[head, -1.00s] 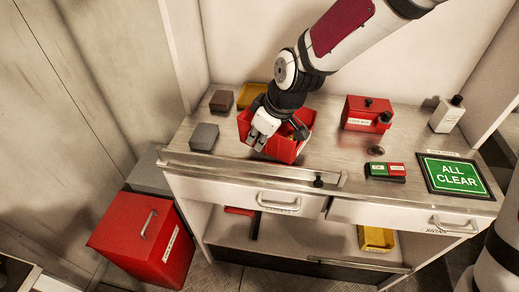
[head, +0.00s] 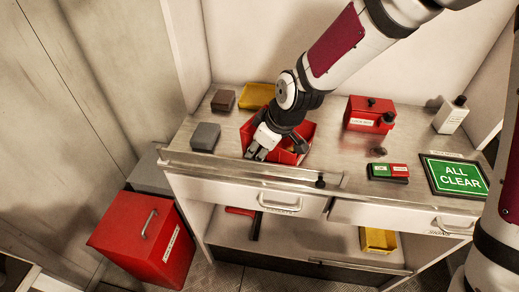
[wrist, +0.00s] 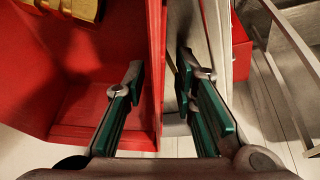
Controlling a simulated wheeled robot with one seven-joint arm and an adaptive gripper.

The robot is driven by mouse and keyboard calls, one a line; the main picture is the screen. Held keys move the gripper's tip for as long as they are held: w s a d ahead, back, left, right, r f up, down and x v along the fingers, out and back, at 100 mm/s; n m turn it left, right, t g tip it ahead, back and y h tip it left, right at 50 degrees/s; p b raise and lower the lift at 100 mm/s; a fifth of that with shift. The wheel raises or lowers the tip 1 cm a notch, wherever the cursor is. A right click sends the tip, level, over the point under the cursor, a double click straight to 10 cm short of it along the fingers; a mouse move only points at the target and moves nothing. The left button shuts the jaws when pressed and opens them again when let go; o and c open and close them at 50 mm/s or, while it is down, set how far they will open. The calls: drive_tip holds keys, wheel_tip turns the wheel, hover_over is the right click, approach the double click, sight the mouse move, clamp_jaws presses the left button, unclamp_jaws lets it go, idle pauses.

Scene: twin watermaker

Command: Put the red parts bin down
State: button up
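The red parts bin (head: 298,152) is at the front of the worktop in the head view, partly hidden behind my gripper and wrist. My gripper (head: 256,153) is at its front-left side, pointing down. In the wrist view, the bin (wrist: 85,85) fills the left side, with a brass-coloured item (wrist: 75,8) inside. My gripper's fingers (wrist: 160,78) straddle one red bin wall, one inside and one outside. A gap shows between the wall and the outer finger. I cannot tell whether the bin's underside fully touches the worktop.
A grey block (head: 205,136), brown block (head: 223,100) and yellow bin (head: 257,95) stand left and behind. A red lock box (head: 368,114), switch box (head: 388,173) and ALL CLEAR sign (head: 455,176) are right. A rail (head: 240,169) runs along the front edge.

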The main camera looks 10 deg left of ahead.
drive_tip(key=shift+r, duration=0.1)
drive_tip(key=p+v, duration=0.2)
drive_tip(key=v, duration=1)
drive_tip(key=shift+p, duration=0.35)
drive_tip(key=shift+r, duration=0.15)
drive_tip(key=s+d+r+m+t+h, duration=0.1)
drive_tip(key=s+d+r+m+h, duration=0.15)
drive_tip(key=s+d+r, duration=0.35)
drive_tip(key=s+d+r+m+h, duration=0.2)
drive_tip(key=s+d+r+m, duration=0.15)
drive_tip(key=d, duration=0.55)
drive_tip(key=s+d+r+m, duration=0.1)
drive_tip(key=s+d+m, duration=0.2)
drive_tip(key=s, duration=0.3)
drive_tip(key=s+d+r+m+t, duration=0.1)
drive_tip(key=s+d+m, duration=0.3)
drive_tip(key=s, duration=0.1)
drive_tip(key=shift+s+d+r, duration=0.25)
drive_tip(key=shift+s+r, duration=0.1)
drive_tip(key=shift+s, duration=0.05)
drive_tip(key=shift+y, duration=0.25)
